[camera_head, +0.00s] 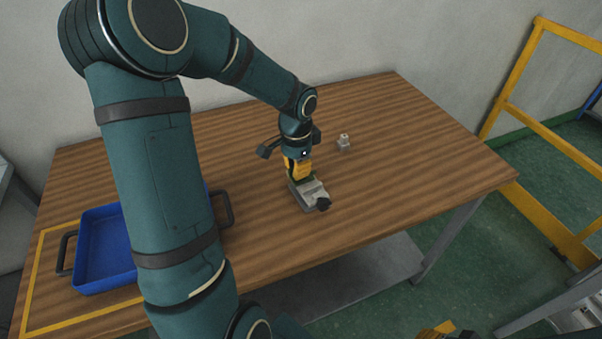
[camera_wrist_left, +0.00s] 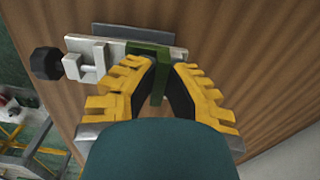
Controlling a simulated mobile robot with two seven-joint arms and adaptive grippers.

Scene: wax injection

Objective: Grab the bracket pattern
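The green bracket pattern (camera_wrist_left: 150,50) lies at the grey metal fixture in the left wrist view, with a narrow leg between my fingers. In the head view it is mostly hidden by my gripper. My left gripper (camera_head: 299,176) points down over the fixture (camera_head: 312,196). Its yellow fingers with black pads (camera_wrist_left: 162,78) stand on both sides of the bracket's leg in the wrist view, and a gap shows beside the leg, so it looks open. Contact at the tips is unclear. A yellow part at the bottom edge seems to be my right gripper (camera_head: 437,330); its fingertips are cut off.
The fixture carries a black knob (camera_wrist_left: 46,63). A small pale object (camera_head: 344,142) stands on the wooden table (camera_head: 420,150) behind and right. A blue tray (camera_head: 103,245) with dark handles lies left, partly behind my left arm. The table's right side is clear.

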